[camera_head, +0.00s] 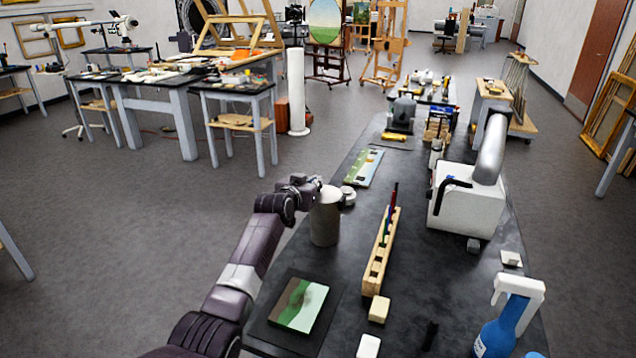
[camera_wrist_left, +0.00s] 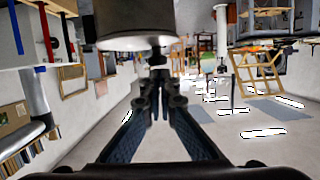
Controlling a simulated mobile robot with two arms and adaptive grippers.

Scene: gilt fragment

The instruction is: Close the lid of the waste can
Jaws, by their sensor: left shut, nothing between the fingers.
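The waste can (camera_head: 325,220) is a grey upright cylinder near the left edge of the dark bench, with a pale top. In the left wrist view, which appears upside down, the can (camera_wrist_left: 130,18) is at the top, its end capped by a flat disc-like edge. No raised lid stands out, but I cannot tell whether the lid is fully down. My left gripper (camera_head: 318,182) is at the can's top, on the far left side. In the wrist view its fingers (camera_wrist_left: 160,76) are shut and empty, close to the can's top; contact is unclear.
A small round metal piece (camera_head: 348,195) is just right of the can. A wooden rack (camera_head: 376,270) with upright brushes stands farther right. A painted panel (camera_head: 300,305) lies in front, another (camera_head: 363,167) behind. A white box-shaped machine (camera_head: 465,207) is at the right.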

